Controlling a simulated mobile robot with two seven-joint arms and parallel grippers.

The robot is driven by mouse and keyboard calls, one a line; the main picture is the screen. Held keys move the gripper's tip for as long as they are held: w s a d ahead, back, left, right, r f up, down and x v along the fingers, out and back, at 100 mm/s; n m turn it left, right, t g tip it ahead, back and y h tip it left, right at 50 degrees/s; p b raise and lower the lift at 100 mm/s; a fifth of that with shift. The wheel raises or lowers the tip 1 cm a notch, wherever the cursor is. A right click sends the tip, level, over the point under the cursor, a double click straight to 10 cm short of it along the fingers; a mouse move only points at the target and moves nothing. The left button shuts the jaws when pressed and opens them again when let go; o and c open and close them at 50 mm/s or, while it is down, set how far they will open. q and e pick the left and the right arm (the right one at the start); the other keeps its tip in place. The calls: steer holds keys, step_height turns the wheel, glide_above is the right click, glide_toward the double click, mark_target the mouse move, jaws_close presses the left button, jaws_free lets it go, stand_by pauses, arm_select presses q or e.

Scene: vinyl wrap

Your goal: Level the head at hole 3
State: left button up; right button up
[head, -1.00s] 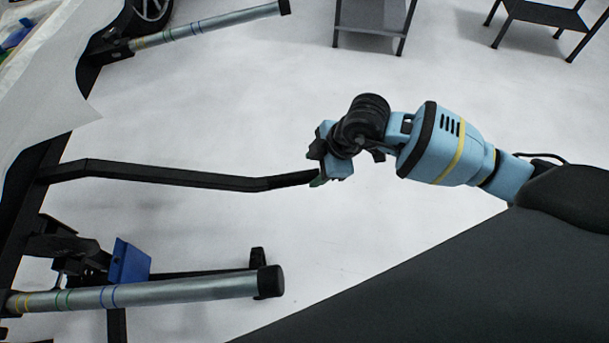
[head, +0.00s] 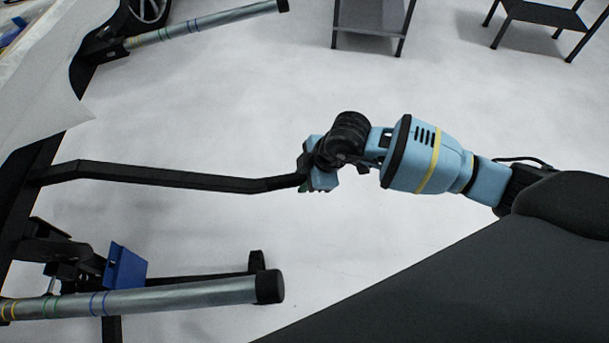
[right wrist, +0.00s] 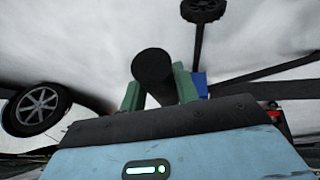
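A long black bar (head: 165,178) with slight bends runs from a dark frame at the left to my right gripper (head: 306,178) in mid-picture. In the right wrist view, the bar's round black end (right wrist: 153,66) lies between the two green fingers of my right gripper (right wrist: 158,92). The right finger lies close against the bar; a narrow light gap shows by the left finger, so the gripper looks open around it. The head view hides the bar's tip behind the gripper. My left gripper is not in view. No head or numbered hole can be made out.
A metal tube (head: 190,296) with coloured bands and a blue bracket (head: 125,267) lie below the bar. Another banded tube (head: 205,22) is at the upper left. A white sheet (head: 45,85) hangs at the left. Dark-legged stands are at the top; pale floor between is clear.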

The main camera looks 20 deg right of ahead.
jaws_close()
steer(key=shift+w+a+f+p, duration=0.1)
steer(key=shift+a+f+p, duration=0.1)
steer(key=shift+p, duration=0.35)
step_height(320, 180, down, 10)
steer(key=a+y, duration=0.1)
steer(key=y, duration=0.1)
steer(key=shift+w+r+t, duration=0.15)
steer(key=shift+w+t, duration=0.1)
steer(key=shift+t, duration=0.15)
steer(key=o, duration=0.6)
jaws_free()
steer(key=shift+a, duration=0.1)
steer(key=shift+o, duration=0.2)
steer(key=shift+s, duration=0.1)
